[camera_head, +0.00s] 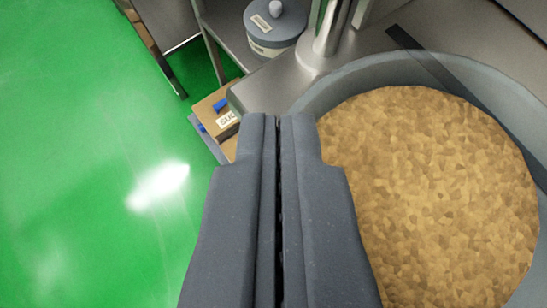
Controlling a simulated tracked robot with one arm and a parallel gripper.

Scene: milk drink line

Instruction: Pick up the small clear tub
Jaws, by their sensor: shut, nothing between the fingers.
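My gripper (278,118) is shut and empty, its two dark grey fingers pressed together and reaching up from the bottom middle of the view. No small clear tub can be made out in this view. The fingers hide part of the steel surface and the left rim of a large bowl.
A large grey-blue bowl (375,78) filled with brown granular-looking matter stands close on the right. A steel surface (268,92) with a metal post (325,45) lies ahead. A lidded grey pot (272,30) stands behind. Cardboard boxes (222,112) sit left. Green floor (90,150) is open.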

